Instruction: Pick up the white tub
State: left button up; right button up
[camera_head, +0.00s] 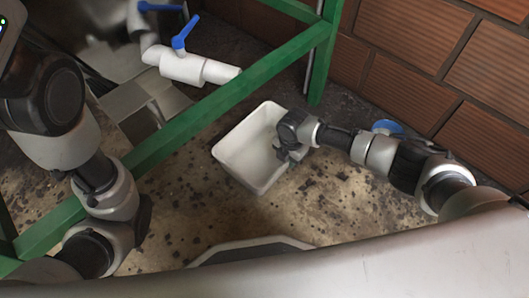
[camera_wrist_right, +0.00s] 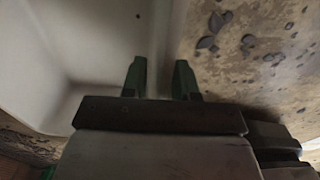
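The white tub (camera_head: 240,160) is a rectangular, open-topped container in the middle of the head view, over the stained floor. It looks empty. My right gripper (camera_head: 291,152) reaches in from the right and is at the tub's right-hand rim. In the right wrist view, the two dark fingers of my right gripper (camera_wrist_right: 160,78) are a small gap apart, on either side of the tub's wall (camera_wrist_right: 160,40). Whether they press on the wall is not clear. My left arm comes in from the left; its gripper fingers do not show.
A green metal frame (camera_head: 215,100) crosses diagonally behind the tub. White pipes with blue valve handles (camera_head: 185,33) are at the back. A brick wall (camera_head: 430,50) stands at the right, with a blue round item (camera_head: 387,126) near its foot. Bare floor (camera_head: 190,215) lies in front of the tub.

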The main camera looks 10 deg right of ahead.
grip_shut()
jog(key=shift+d, duration=0.1)
dwell(1.1)
